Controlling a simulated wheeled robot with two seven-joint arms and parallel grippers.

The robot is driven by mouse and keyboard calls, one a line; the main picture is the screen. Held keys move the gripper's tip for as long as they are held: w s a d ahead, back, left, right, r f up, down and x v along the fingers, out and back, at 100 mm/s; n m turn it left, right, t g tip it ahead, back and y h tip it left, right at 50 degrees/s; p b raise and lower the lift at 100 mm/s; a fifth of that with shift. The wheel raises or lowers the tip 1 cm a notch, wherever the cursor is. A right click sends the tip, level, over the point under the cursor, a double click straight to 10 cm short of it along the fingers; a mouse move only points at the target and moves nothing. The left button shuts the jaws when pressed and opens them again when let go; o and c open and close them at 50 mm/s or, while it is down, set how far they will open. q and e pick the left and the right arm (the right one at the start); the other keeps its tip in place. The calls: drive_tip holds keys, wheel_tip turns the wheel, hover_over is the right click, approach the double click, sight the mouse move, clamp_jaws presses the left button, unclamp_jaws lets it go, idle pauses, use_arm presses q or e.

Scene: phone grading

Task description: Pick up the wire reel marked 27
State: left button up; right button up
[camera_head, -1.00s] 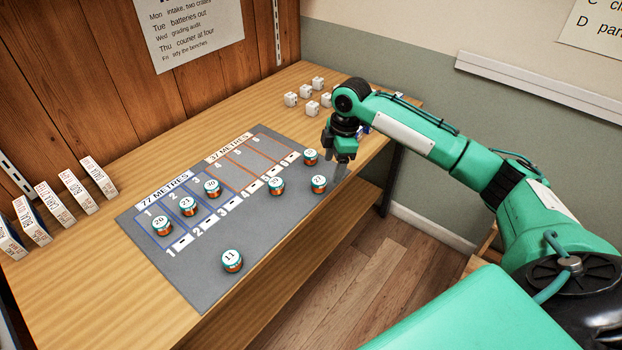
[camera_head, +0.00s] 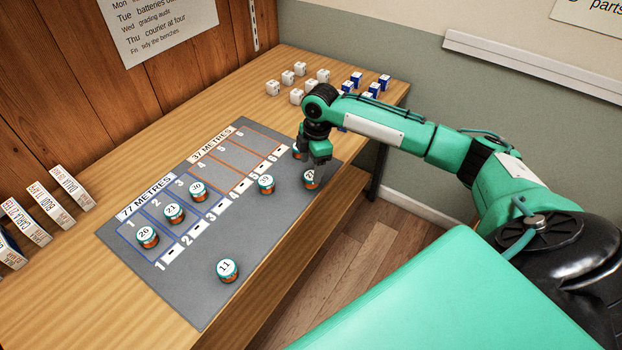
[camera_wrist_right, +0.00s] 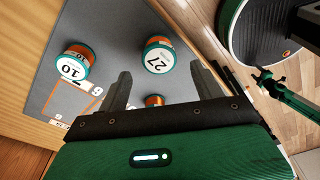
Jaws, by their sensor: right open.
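The wire reel marked 27 (camera_wrist_right: 158,55) is an orange reel with a white top and teal rim. It stands upright on the grey mat (camera_head: 215,270). In the head view this reel (camera_head: 311,181) is partly hidden under my right gripper (camera_head: 318,160). In the right wrist view the open fingers of that gripper (camera_wrist_right: 160,72) point toward the reel, one to each side of its line, with nothing held. I cannot tell the exact gap to the reel.
The reel marked 10 (camera_wrist_right: 75,65) stands close by. Another reel (camera_wrist_right: 154,100) shows between the finger bases, its label hidden. Reels 20 (camera_head: 148,236), 21 (camera_head: 174,213) and 30 (camera_head: 198,191) stand in marked slots; reel 11 (camera_head: 227,269) is nearer. White cubes (camera_head: 288,77) stand behind.

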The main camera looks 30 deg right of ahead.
sight(312, 175)
wheel_tip(312, 175, down, 5)
drive_tip(key=shift+r+p, duration=0.2)
drive_tip(key=shift+p, duration=0.2)
drive_tip(key=shift+f, duration=0.25)
use_arm(q)
drive_tip(key=shift+s+r, duration=0.15)
drive_tip(key=shift+s, duration=0.05)
use_arm(e)
drive_tip(key=c, duration=1.1)
